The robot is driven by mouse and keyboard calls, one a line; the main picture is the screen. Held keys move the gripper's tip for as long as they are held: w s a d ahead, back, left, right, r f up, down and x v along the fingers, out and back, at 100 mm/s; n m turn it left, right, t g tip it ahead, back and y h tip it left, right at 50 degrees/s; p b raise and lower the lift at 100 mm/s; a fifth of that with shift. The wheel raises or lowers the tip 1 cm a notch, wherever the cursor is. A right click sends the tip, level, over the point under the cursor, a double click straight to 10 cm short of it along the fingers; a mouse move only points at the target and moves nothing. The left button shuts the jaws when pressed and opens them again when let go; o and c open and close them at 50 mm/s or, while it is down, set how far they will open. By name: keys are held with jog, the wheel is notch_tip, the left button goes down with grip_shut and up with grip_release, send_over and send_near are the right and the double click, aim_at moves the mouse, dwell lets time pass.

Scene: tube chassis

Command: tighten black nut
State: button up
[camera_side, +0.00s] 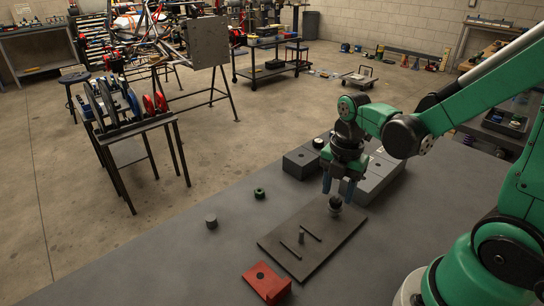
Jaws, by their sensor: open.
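My green gripper (338,188) points down over the back right of a dark plate (340,236) on the grey table. Its two fingers are apart. A small dark round piece (335,203) with a lighter top stands on the plate just below the fingertips. It may be the black nut, but it is too small to be sure. I cannot tell whether the fingers touch it. A short upright peg (301,237) stands on the plate between two thin bars (285,250).
A red block (267,283) with a dark hole sits in front of the plate. The table's left is clear.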

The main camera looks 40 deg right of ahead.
jog(key=n, duration=0.9)
jog(key=shift+n, duration=0.3)
jog(key=shift+f, duration=0.95)
grip_shut()
dwell(0.7)
